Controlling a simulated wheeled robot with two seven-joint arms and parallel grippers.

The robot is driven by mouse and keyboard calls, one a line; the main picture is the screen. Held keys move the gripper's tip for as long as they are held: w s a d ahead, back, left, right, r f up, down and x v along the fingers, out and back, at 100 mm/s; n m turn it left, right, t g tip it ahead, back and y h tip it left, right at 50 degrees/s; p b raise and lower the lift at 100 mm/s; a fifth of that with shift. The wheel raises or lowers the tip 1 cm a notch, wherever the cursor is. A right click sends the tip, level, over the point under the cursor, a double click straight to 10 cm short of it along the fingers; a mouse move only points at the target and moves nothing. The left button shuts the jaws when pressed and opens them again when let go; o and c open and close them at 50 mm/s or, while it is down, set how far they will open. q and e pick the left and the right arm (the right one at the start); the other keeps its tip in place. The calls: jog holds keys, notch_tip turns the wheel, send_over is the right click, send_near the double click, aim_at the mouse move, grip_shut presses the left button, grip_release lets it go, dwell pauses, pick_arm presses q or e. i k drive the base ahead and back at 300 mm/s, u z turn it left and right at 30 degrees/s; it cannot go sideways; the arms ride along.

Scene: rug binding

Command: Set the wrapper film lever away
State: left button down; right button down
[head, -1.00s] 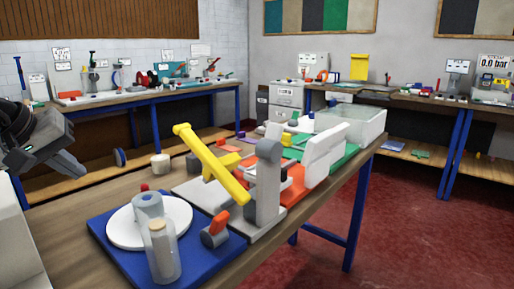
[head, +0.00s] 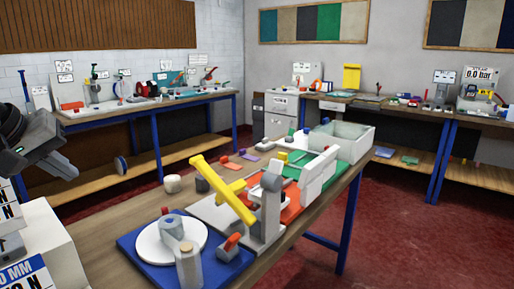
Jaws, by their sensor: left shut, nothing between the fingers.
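A blue base (head: 134,245) at the front of the near table carries a white round turntable (head: 153,243), a grey-blue roll (head: 171,226) and a clear bottle with a tan cap (head: 189,268). A small lever with an orange-red handle (head: 232,241) on a grey block stands at the base's right side; it looks like the wrapper film lever, its handle tilted up. My left gripper (head: 66,168) is at the left edge, shut and empty, well apart from the lever. My right gripper is not in view.
A grey machine with a long yellow handle (head: 222,188) stands right behind the blue base. White boxes with printed labels (head: 52,245) stand at the lower left. A clear bin (head: 345,140) is at the table's far end. Red floor (head: 400,230) is open at right.

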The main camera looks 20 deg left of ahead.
aim_at(232, 241)
jog(key=k, duration=1.25)
